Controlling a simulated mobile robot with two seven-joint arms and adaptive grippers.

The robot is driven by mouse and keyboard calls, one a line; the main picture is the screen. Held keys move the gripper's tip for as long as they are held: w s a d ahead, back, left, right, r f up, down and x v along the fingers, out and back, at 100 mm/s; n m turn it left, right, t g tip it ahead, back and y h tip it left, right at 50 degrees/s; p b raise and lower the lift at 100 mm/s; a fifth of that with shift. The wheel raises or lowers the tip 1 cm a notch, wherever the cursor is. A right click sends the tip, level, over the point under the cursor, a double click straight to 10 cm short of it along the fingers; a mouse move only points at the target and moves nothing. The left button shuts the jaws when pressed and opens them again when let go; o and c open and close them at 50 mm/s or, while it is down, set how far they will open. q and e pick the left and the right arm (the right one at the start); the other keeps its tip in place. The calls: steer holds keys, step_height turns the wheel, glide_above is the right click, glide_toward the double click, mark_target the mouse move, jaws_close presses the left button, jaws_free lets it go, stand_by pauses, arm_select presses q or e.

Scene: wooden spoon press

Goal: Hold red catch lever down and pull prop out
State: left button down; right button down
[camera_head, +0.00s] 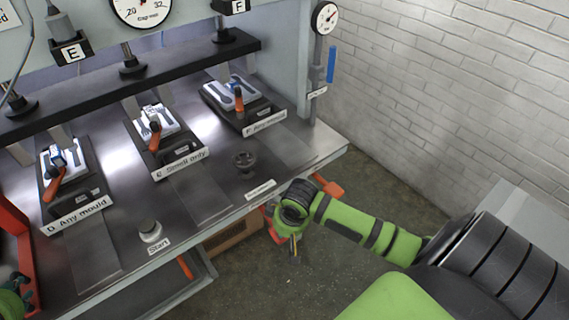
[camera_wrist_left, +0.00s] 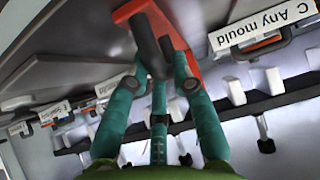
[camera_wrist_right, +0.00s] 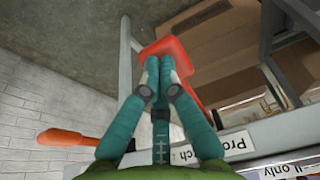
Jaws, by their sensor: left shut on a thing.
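The red catch lever (camera_wrist_right: 168,48) sticks out under the bench front, near a part-hidden label beginning "Pro" (camera_wrist_right: 236,144). In the head view, only bits of red show by my right gripper (camera_head: 293,243). In the right wrist view, my right gripper (camera_wrist_right: 158,68) has its fingertips together against the lever, with nothing clearly between them. The prop seems to be the red piece (camera_wrist_left: 182,38) with a dark grip (camera_wrist_left: 149,45) in the left wrist view. My left gripper (camera_wrist_left: 160,70) is shut around that grip. In the head view, red (camera_head: 18,225) stands at the left edge, above my left gripper (camera_head: 14,284).
An orange-red handle (camera_head: 328,186) projects at the right corner. A cardboard box (camera_head: 232,235) is under the bench.

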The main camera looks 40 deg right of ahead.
arm_select(q)
steer(key=shift+a+r, duration=0.2)
steer(key=shift+a, duration=0.3)
arm_select(e)
steer(key=shift+s+r, duration=0.1)
steer(key=shift+r, duration=0.05)
steer(key=w+v, duration=0.1)
steer(key=v, duration=0.6)
steer(key=shift+w+r, duration=0.4)
steer(key=shift+r, duration=0.1)
arm_select(q)
steer(key=c, duration=0.9)
jaws_free()
steer(key=shift+o, duration=0.3)
steer(key=shift+f, duration=0.15)
arm_select(e)
steer(key=shift+a, duration=0.1)
arm_select(q)
steer(key=shift+s, duration=0.1)
steer(key=shift+d, duration=0.1)
steer(key=w+r+v, duration=0.1)
steer(key=v, duration=0.6)
steer(key=shift+d+r, duration=0.15)
